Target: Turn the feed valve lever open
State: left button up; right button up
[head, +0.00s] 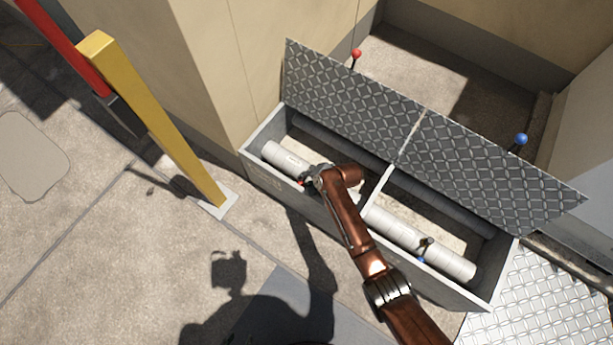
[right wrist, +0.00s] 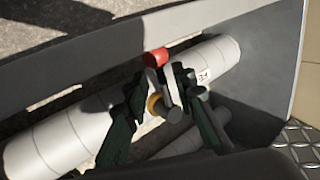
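A valve lever with a red tip (right wrist: 155,58) stands on a white pipe (right wrist: 66,138) in the right wrist view. In the head view its red end (head: 302,183) barely shows beside my right gripper (head: 317,177), in the left compartment of an open grey box (head: 262,178). In the right wrist view the dark green fingers of my right gripper (right wrist: 160,95) stand apart, on either side of the lever, with gaps visible. My arm hides part of the pipe in the head view. My left gripper is not in view.
A blue-tipped lever (head: 421,259) sits on the pipe in the right compartment. Raised diamond-plate lids (head: 350,105) stand behind the box, with a red knob (head: 356,54) and blue knob (head: 520,139) beyond. A yellow post (head: 155,118) stands left. The paving in front is clear.

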jog(key=shift+w+a+f, duration=0.15)
jog(key=shift+f, duration=0.05)
jog(key=shift+c, duration=0.3)
grip_shut()
dwell(0.5)
